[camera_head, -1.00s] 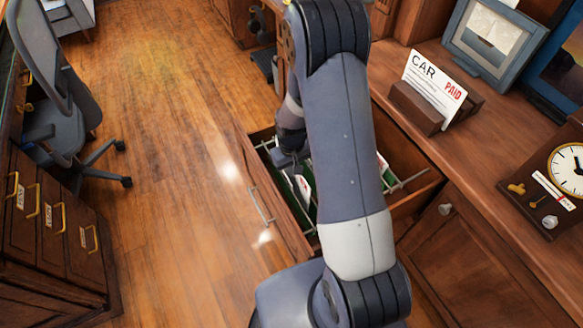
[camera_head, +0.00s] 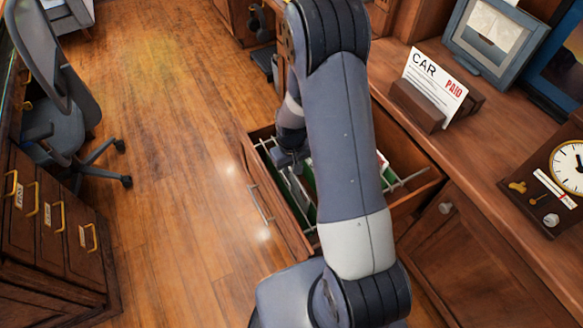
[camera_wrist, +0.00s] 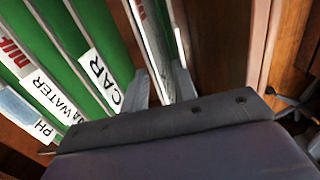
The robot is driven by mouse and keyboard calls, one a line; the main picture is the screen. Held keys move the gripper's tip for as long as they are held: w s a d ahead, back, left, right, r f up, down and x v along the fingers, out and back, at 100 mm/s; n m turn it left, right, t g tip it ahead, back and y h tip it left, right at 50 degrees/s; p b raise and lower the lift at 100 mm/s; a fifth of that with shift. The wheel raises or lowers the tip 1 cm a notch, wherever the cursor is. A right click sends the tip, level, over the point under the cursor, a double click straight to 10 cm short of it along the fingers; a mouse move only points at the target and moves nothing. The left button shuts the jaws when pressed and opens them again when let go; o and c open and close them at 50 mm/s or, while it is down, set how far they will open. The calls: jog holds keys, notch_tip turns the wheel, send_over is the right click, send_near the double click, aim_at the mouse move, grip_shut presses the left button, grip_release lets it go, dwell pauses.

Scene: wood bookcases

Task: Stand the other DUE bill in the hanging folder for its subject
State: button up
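In the wrist view, my gripper (camera_wrist: 161,88) has its two fingers on either side of a thin white bill (camera_wrist: 153,40), seen nearly edge-on, and appears shut on it. Red print shows at the bill's far end; its subject is not readable. The bill is just right of the green hanging folder labelled CAR (camera_wrist: 102,75). Left of that are the WATER folder (camera_wrist: 50,96) and one whose label starts with PH (camera_wrist: 43,129). Another bill with red print (camera_wrist: 13,55) stands among these folders. In the head view, my gripper (camera_head: 290,160) is low at the open drawer (camera_head: 262,195), partly hidden by my arm.
A bill marked CAR and PAID (camera_head: 434,84) stands in a wooden holder (camera_head: 416,108) on the desk (camera_head: 480,150). A clock (camera_head: 568,168) and a picture frame (camera_head: 492,40) are also there. An office chair (camera_head: 65,125) is at left; the floor between is clear.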

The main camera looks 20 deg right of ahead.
notch_tip(320, 180, up, 11)
jog(key=shift+p, duration=0.35)
dwell(0.3)
jog(key=shift+f, duration=0.25)
notch_tip(320, 180, down, 10)
jog(key=shift+f+b, duration=0.25)
jog(key=shift+b, duration=0.1)
jog(key=shift+r+p, duration=0.55)
jog(key=shift+p, duration=0.05)
jog(key=shift+r+p, duration=0.8)
jog(key=shift+r, duration=0.2)
